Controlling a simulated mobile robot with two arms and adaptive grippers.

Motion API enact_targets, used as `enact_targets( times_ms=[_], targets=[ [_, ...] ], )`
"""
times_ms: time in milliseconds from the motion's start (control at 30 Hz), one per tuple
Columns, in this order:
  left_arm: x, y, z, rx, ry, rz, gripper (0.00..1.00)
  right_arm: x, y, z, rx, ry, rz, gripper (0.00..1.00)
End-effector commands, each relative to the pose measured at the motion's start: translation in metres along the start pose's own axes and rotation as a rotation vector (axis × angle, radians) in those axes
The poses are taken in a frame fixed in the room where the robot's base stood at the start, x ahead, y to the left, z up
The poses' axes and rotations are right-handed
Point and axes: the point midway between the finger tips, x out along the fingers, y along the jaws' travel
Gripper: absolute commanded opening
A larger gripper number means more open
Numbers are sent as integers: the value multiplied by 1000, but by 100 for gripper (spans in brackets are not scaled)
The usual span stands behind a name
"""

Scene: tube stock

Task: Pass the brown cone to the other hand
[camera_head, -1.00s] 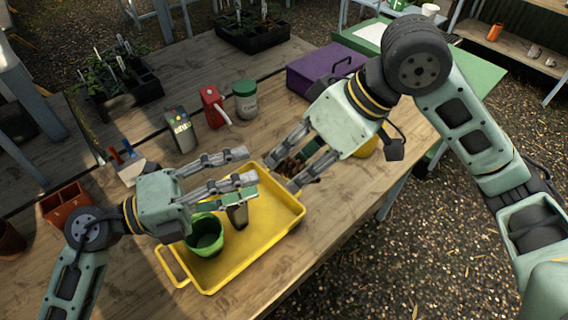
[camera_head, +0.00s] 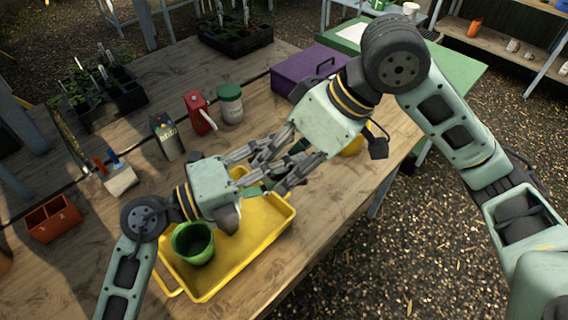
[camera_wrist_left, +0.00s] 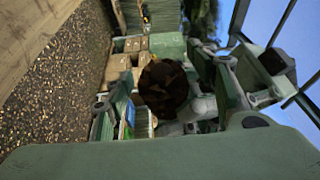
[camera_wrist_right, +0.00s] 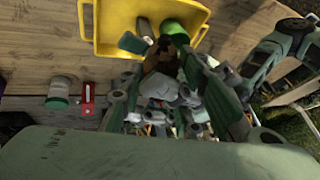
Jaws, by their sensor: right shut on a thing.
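The brown cone shows end-on between my left gripper's fingers in the left wrist view (camera_wrist_left: 163,87); it also shows in the right wrist view (camera_wrist_right: 160,58). My right gripper (camera_head: 268,172) is shut on the cone above the far end of the yellow tray. My left gripper (camera_head: 262,160) faces it, its fingers apart on either side of the cone. The fingers of both grippers overlap in the head view and hide most of the cone, so I cannot tell whether the left fingers touch it.
The yellow tray (camera_head: 228,272) holds a green pot (camera_head: 193,244) and a grey cup (camera_head: 228,218).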

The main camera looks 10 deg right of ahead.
Motion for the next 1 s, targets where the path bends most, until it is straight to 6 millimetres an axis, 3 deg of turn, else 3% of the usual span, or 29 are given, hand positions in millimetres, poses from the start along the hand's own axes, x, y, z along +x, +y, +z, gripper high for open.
enact_targets(
  times_ms=[533,567,600,800,1000],
  targets=[
    [-1,3,0,-1,-1,6,4,-1,0,-1,-1,4,0,6],
    [-1,3,0,-1,-1,7,30,-1,0,-1,-1,4,0,6],
    [-1,3,0,-1,0,7,33,-1,0,-1,-1,4,0,6],
    [-1,2,0,-1,0,5,51,-1,0,-1,-1,3,0,6],
    [0,1,0,0,0,2,51,0,0,0,0,2,0,6]
  ],
)
